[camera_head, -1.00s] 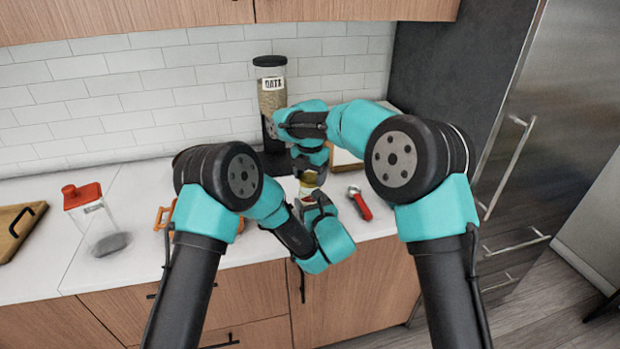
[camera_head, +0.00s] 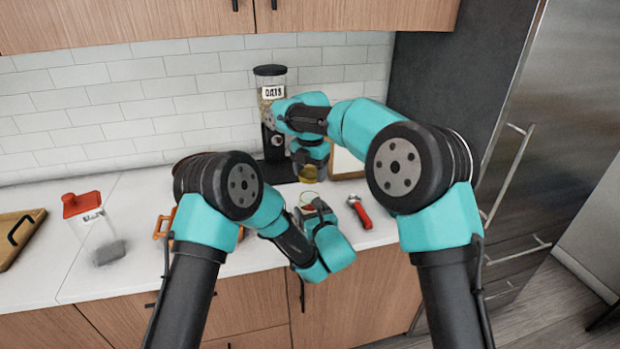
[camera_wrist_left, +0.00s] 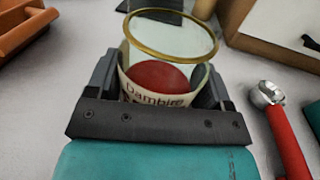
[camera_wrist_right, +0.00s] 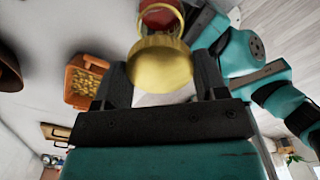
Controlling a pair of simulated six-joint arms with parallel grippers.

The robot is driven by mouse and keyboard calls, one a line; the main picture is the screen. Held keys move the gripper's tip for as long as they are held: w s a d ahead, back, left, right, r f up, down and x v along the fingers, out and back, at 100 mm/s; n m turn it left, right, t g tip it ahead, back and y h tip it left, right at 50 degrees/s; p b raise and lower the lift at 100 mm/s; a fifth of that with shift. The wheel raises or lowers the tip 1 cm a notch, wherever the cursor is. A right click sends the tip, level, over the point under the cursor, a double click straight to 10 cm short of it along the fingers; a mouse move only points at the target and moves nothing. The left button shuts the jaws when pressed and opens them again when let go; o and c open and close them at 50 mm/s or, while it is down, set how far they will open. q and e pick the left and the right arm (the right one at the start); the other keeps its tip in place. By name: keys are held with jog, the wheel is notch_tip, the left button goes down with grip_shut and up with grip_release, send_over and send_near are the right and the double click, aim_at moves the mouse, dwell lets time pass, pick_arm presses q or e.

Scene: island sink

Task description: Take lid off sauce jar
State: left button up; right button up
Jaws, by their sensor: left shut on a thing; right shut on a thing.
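The sauce jar (camera_wrist_left: 158,77) is a glass jar with a gold rim, a white label and red sauce inside. In the left wrist view it stands open at the top between the fingers of my left gripper (camera_wrist_left: 165,95), which is shut on it. In the head view the jar (camera_head: 308,198) is at the counter's front. The gold lid (camera_wrist_right: 160,63) is between the fingers of my right gripper (camera_wrist_right: 163,80), which is shut on it. In the head view the lid (camera_head: 309,173) is above and apart from the jar.
A red-handled tool (camera_head: 359,211) lies right of the jar. An oats dispenser (camera_head: 271,95) stands at the back wall. An orange container (camera_wrist_right: 85,80) is to the left. A red-capped container (camera_head: 92,215) and a wooden tray (camera_head: 20,235) are farther left.

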pick_arm(q)
jog(key=o, duration=1.7)
jog(key=v, duration=1.2)
